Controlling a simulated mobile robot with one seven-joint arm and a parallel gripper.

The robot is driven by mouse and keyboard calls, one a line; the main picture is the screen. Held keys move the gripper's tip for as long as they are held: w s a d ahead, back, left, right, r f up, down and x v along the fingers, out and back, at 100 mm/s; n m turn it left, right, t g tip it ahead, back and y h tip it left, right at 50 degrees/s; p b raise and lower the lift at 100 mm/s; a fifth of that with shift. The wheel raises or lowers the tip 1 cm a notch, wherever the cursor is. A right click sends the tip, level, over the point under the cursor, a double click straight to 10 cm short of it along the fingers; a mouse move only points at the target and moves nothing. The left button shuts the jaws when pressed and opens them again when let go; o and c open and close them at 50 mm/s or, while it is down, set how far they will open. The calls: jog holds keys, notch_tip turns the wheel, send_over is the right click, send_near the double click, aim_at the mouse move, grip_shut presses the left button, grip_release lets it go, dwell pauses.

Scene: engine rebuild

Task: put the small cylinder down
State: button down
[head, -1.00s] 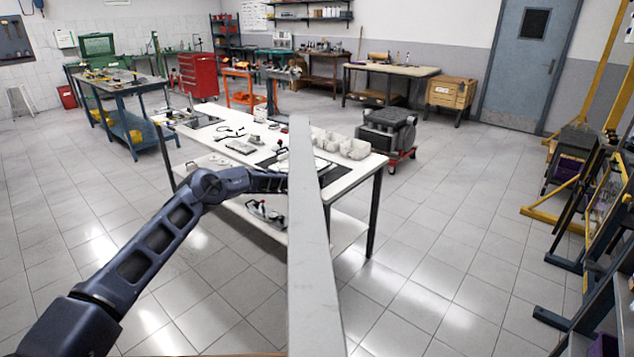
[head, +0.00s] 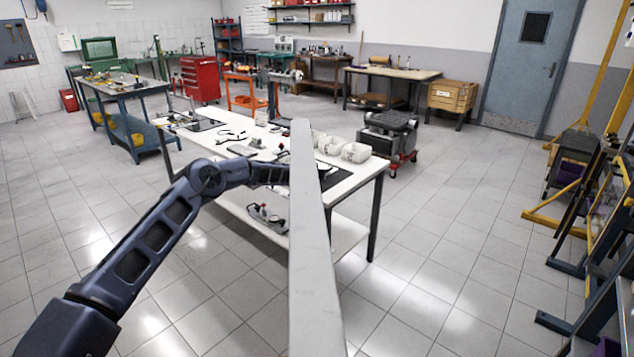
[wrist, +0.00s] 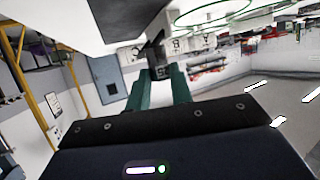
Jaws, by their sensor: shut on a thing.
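In the wrist view my gripper (wrist: 162,75) has its two green fingers shut on a small dark part (wrist: 156,55), which I take for the small cylinder. Its full shape is hard to make out against the fingertips. A pale surface with a dark patch (wrist: 125,14) lies close beyond it; I cannot tell whether the part touches it. In the head view my arm reaches to the white worktable (head: 345,187), and a grey upright bar hides my gripper and the held part.
White bins (head: 355,152) stand at the table's back right, and several small tools and parts lie on its left half. A lower shelf (head: 345,235) holds another part (head: 268,217). A dark engine-like block (head: 388,125) stands behind.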

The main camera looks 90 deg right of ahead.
notch_tip(320, 180, up, 15)
jog(key=shift+f, duration=0.2)
